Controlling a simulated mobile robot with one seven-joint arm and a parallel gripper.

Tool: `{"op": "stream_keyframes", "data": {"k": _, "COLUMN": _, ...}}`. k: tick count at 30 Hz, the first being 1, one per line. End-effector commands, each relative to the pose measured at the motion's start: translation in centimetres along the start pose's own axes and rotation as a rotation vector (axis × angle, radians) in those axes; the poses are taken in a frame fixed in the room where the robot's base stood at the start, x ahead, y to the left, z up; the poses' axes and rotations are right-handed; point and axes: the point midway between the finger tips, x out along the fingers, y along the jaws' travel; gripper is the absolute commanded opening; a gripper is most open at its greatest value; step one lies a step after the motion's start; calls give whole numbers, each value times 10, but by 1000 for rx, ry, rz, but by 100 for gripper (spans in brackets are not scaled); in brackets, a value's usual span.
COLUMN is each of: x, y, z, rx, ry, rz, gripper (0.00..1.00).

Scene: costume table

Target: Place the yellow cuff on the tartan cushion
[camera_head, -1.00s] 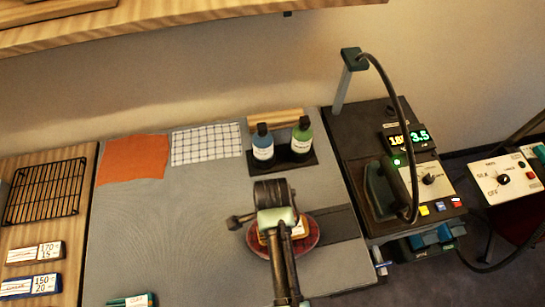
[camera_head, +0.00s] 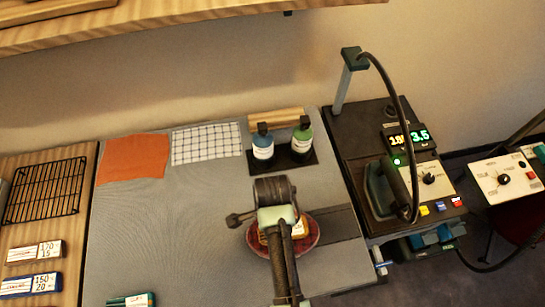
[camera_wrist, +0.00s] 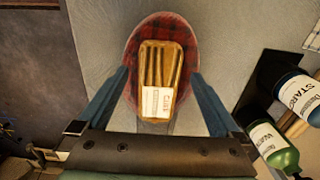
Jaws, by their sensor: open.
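The yellow cuff (camera_wrist: 161,72), a ribbed golden piece with a white label, lies on the red tartan cushion (camera_wrist: 134,55) in the wrist view. My gripper (camera_wrist: 158,76) is open, with one blue finger on each side of the cuff and gaps between fingers and cuff. In the head view, my arm and gripper hide much of the cuff (camera_head: 300,228) and part of the cushion (camera_head: 311,242).
Two bottles, blue (camera_head: 263,147) and green (camera_head: 301,139), stand on a black tray behind the cushion. An orange cloth (camera_head: 133,158) and a checked cloth (camera_head: 206,144) lie at the back. An iron station (camera_head: 400,170) stands at right. The grey table's left middle is clear.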

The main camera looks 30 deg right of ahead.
Motion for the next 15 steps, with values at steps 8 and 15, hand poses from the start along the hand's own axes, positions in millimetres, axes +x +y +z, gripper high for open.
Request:
{"op": "stream_keyframes", "data": {"k": 8, "x": -57, "y": -2, "z": 0, "rx": 0, "ry": 0, "rz": -7, "gripper": 100}}
{"op": "stream_keyframes", "data": {"k": 15, "x": -100, "y": 0, "z": 0, "rx": 0, "ry": 0, "rz": -1, "gripper": 100}}
